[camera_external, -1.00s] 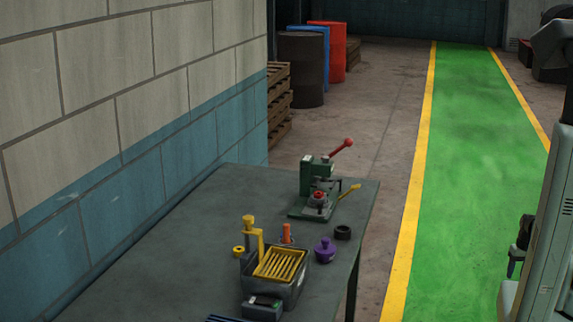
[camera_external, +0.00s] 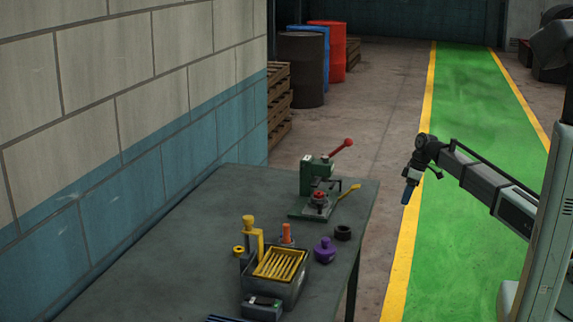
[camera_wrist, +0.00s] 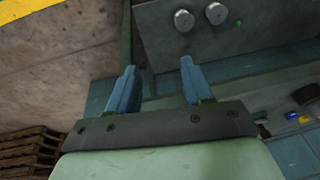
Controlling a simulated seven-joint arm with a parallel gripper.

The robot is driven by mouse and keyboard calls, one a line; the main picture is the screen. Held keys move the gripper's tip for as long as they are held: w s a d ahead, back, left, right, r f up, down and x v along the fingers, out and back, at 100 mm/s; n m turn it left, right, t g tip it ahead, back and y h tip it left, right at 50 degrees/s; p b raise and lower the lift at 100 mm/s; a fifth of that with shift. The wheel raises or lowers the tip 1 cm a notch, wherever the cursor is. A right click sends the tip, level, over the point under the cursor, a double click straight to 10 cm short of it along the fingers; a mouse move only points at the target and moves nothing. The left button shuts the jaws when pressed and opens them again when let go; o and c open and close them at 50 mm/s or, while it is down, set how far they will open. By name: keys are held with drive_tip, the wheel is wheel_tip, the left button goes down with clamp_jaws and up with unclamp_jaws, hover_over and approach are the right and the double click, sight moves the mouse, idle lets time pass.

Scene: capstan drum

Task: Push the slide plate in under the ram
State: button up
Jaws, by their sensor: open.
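A green press (camera_external: 316,172) with a red-knobbed lever (camera_external: 343,146) stands at the far right part of the table. A round grey piece with a red top (camera_external: 319,199) sits on its base. A yellow handle (camera_external: 350,190) sticks out at the press's right side; I take it to belong to the slide plate, whose body I cannot make out. The ram is too small to tell apart. My gripper (camera_external: 407,194) hangs over the floor, right of the table and apart from the press. In the wrist view its blue fingers (camera_wrist: 160,88) are spread with nothing between them.
A grey bin with a yellow rack (camera_external: 280,265), a purple knobbed piece (camera_external: 324,250), a black ring (camera_external: 343,232) and an orange peg (camera_external: 287,233) are nearer on the table (camera_external: 170,265). A block wall (camera_external: 130,120) borders its left. Its left surface is mostly clear.

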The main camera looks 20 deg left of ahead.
drive_tip(key=s+a+r+n, duration=0.2)
drive_tip(key=s+a+r, duration=0.2)
drive_tip(key=a, duration=0.2)
drive_tip(key=s+a+r+n, duration=0.2)
drive_tip(key=s+a+r, duration=0.1)
drive_tip(key=a+r, duration=0.3)
drive_tip(key=n+g, duration=0.2)
drive_tip(key=n, duration=0.3)
approach(321, 203)
drive_tip(key=x, duration=0.8)
drive_tip(key=shift+a+f, duration=0.15)
drive_tip(key=shift+f, duration=0.1)
drive_tip(key=shift+w, duration=0.1)
clamp_jaws()
